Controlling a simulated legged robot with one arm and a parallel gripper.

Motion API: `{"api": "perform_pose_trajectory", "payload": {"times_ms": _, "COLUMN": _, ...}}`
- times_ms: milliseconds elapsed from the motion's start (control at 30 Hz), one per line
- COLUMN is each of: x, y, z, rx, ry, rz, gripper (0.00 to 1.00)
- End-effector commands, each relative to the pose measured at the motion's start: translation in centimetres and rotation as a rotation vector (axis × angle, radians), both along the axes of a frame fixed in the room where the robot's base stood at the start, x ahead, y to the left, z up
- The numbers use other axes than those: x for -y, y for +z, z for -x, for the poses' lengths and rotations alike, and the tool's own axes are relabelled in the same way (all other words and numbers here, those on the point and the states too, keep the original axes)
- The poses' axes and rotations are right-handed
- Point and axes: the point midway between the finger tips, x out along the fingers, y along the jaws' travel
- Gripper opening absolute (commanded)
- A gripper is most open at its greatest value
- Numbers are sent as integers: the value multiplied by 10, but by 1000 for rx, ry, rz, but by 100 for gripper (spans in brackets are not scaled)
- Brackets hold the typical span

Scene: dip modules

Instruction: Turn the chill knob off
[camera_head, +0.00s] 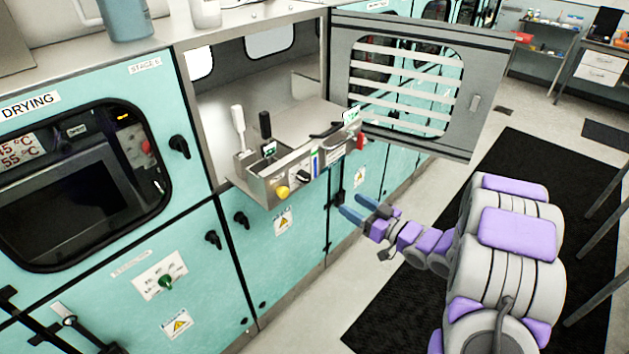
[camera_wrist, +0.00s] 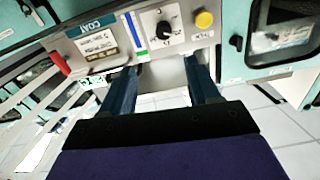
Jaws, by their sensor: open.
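A black rotary knob (camera_wrist: 164,28) on a white dial plate sits on the grey control panel, between a blue-green strip and a yellow button. It also shows in the head view (camera_head: 303,177), small, on the front of the pulled-out metal unit. The dial lettering is too small to read, so I cannot tell if this is the chill knob or where it points. My gripper (camera_wrist: 162,72) is open and empty, its two blue fingers apart and pointing toward the panel below the knob. In the head view my gripper (camera_head: 362,211) is right of and below the panel, apart from it.
A yellow button (camera_head: 282,191) and a red part (camera_head: 360,142) flank the knob on the panel. An open grey door (camera_head: 485,95) with a slatted window stands at the upper right. A green knob (camera_head: 165,282) is on the lower teal cabinet.

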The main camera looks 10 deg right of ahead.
Motion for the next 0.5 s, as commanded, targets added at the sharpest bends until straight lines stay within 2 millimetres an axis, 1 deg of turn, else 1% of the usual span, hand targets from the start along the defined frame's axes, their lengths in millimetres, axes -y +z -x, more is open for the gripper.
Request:
{"api": "perform_pose_trajectory", "payload": {"times_ms": 33, "x": -8, "y": 0, "z": -6, "rx": 0, "ry": 4, "rz": 1, "gripper": 61}}
{"api": "perform_pose_trajectory", "payload": {"times_ms": 100, "x": -16, "y": 0, "z": -15, "rx": 0, "ry": 5, "rz": 3, "gripper": 61}}
{"api": "perform_pose_trajectory", "payload": {"times_ms": 500, "x": -48, "y": 0, "z": -67, "rx": 2, "ry": 3, "rz": -1, "gripper": 61}}
